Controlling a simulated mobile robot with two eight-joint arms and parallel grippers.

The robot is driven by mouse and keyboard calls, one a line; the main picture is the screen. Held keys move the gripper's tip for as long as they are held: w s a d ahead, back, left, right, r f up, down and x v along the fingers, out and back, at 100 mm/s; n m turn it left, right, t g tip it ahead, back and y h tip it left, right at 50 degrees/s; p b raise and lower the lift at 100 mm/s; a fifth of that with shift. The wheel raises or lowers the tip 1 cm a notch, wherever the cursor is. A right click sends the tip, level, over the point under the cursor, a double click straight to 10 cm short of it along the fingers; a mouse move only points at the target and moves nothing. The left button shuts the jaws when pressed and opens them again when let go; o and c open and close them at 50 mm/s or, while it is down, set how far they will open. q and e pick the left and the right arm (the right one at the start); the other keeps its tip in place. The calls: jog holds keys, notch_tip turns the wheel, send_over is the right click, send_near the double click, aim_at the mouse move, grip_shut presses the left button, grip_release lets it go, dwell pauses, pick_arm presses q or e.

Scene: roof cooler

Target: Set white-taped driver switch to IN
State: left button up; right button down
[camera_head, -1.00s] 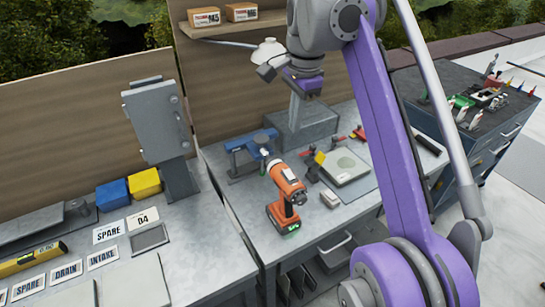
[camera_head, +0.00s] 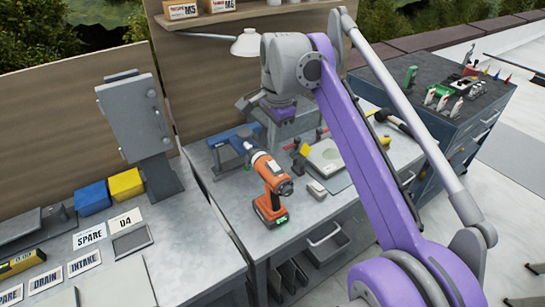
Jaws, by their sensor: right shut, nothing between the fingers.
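An orange and black cordless driver (camera_head: 275,188) stands upright on its battery on the right-hand workbench, its pale nose pointing up and left. A small green light shows on its battery. My right arm reaches in from the lower right. My right gripper (camera_head: 248,103) is above the back of the bench, behind and above the driver and apart from it. It is shut and empty. My left gripper is out of view.
A blue vise (camera_head: 230,138) stands just behind the driver. A white lamp (camera_head: 246,42) hangs behind my gripper. Bare bench (camera_head: 225,195) shows left of the driver.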

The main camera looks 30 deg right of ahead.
aim_at(272, 162)
jog(key=f, duration=0.4)
jog(key=shift+w, duration=0.25)
jog(key=shift+w+f, duration=0.1)
jog(key=shift+f, duration=0.15)
jog(key=shift+s+r, duration=0.15)
jog(key=shift+s, duration=0.65)
